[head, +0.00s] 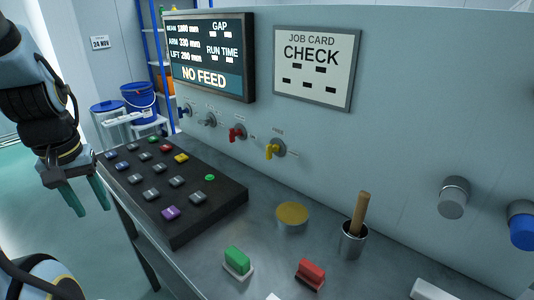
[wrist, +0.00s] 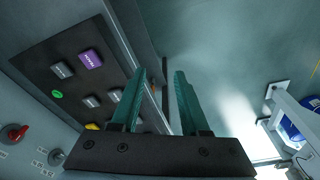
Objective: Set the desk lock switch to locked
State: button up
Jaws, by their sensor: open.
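No control is legibly marked as the desk lock switch, so I cannot tell which one it is. A row of small handles is on the upright panel: blue (head: 186,111), grey (head: 208,120), red (head: 237,133) and yellow (head: 275,149). Their labels are too small to read. The red handle also shows in the wrist view (wrist: 17,133). My gripper (head: 92,208) is at the left in the head view, off the near left side of the button console. Its teal fingers (wrist: 160,72) are apart with nothing between them, away from the handles.
The dark button console (head: 228,205) lies on the metal desk. A green block (head: 238,260), a red block (head: 310,272), a yellow disc (head: 292,214) and a cup with a wooden handle (head: 352,240) stand right of it. Grey (head: 453,198) and blue (head: 522,230) knobs project from the panel.

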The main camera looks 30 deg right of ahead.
jog(key=w+d+r+m+b, duration=0.1)
jog(key=w+d+m, duration=0.35)
jog(key=d, duration=0.45)
jog(key=m+h+b, duration=0.2)
jog(key=m+h, duration=0.2)
jog(key=m, duration=0.5)
send_near(269, 145)
jog(key=p+x, duration=0.1)
jog(key=x, duration=0.9)
jog(key=shift+f, duration=0.15)
grip_shut()
